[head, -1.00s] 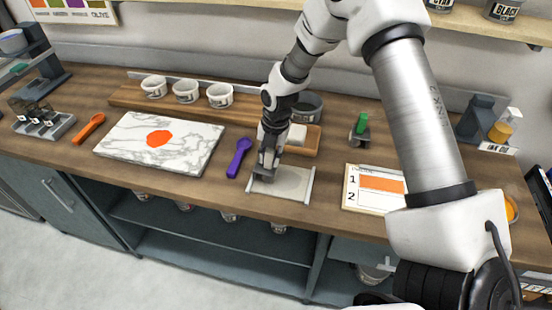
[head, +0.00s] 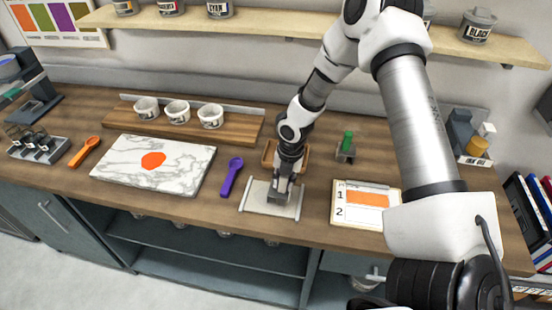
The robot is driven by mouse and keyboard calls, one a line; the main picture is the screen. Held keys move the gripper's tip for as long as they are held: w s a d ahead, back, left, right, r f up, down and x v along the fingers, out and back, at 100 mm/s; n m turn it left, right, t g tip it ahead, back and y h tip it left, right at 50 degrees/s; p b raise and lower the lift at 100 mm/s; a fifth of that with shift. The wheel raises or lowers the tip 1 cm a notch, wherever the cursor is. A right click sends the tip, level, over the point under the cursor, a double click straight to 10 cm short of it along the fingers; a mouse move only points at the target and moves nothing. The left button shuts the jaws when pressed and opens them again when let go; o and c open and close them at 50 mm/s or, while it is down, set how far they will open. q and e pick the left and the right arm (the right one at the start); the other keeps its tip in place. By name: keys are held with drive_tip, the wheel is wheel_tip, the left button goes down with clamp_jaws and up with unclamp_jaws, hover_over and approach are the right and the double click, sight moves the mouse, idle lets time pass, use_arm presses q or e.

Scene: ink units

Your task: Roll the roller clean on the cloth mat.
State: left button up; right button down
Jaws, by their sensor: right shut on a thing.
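The cloth mat (head: 257,203) is a small pale beige rectangle with white bars along its left and right sides. It lies near the front edge of the wooden counter. My right gripper (head: 279,192) points down over the middle of the mat and is shut on the roller. The gripper and wrist hide most of the roller, so I cannot tell its colour or whether it touches the cloth. My left gripper is not in view.
A marble slab (head: 184,175) with an orange ink patch (head: 153,160) lies to the left. A purple spoon (head: 231,177) lies between slab and mat. A clipboard (head: 365,213) lies right of the mat. A wooden tray (head: 268,152) stands behind, partly hidden by my arm.

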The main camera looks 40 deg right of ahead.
drive_tip(key=shift+s+d, duration=0.2)
drive_tip(key=shift+s, duration=0.05)
drive_tip(key=r+p, duration=0.4)
drive_tip(key=shift+w+r, duration=0.2)
drive_tip(key=shift+r+b, duration=0.3)
drive_tip(key=shift+b, duration=0.05)
drive_tip(key=shift+s+r, duration=0.15)
drive_tip(key=shift+r, duration=0.35)
drive_tip(key=shift+f, duration=0.1)
